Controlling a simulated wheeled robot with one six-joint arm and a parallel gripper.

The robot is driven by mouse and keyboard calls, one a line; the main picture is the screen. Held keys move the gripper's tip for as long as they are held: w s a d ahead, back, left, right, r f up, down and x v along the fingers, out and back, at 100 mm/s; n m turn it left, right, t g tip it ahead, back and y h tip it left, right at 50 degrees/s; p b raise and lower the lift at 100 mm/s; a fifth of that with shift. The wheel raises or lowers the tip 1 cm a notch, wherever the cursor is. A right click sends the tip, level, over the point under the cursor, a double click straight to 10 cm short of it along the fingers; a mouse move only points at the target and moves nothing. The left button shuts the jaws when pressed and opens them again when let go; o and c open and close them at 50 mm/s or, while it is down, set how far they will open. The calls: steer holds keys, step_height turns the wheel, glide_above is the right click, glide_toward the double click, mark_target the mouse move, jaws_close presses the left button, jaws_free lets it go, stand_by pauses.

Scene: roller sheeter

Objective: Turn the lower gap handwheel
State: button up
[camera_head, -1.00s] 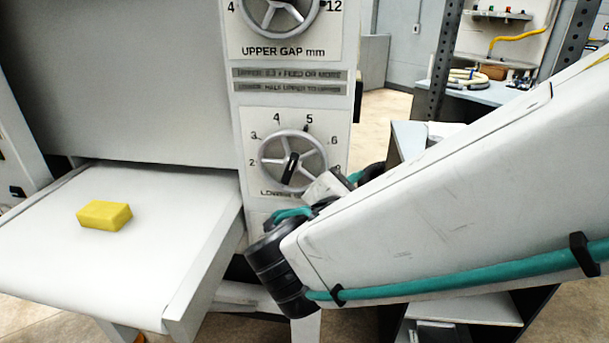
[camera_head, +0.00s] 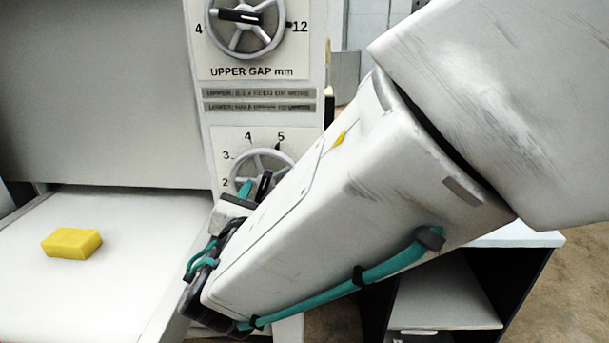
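The lower gap handwheel (camera_head: 257,160) is a grey spoked wheel on a white dial plate. The numbers 2, 3, 4 and 5 show around it. My arm covers its lower right part and the rest of the scale. Its black pointer or knob (camera_head: 265,185) shows just beside my arm. My gripper end (camera_head: 236,204) is at the wheel's lower left, in front of the panel. Its fingers are mostly hidden by the wrist and arm, so I cannot tell whether it is open or touches the wheel.
The upper gap handwheel (camera_head: 243,22) is above, with its black handle pointing left. A yellow block (camera_head: 71,243) lies on the white feed table (camera_head: 110,305) at the left. A dark-sided shelf unit (camera_head: 450,295) stands at the right behind my arm.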

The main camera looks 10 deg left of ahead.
jaws_close()
steer(key=shift+m, duration=0.3)
steer(key=m, duration=0.3)
steer(key=shift+a+r+m, duration=0.1)
steer(key=shift+m, duration=2)
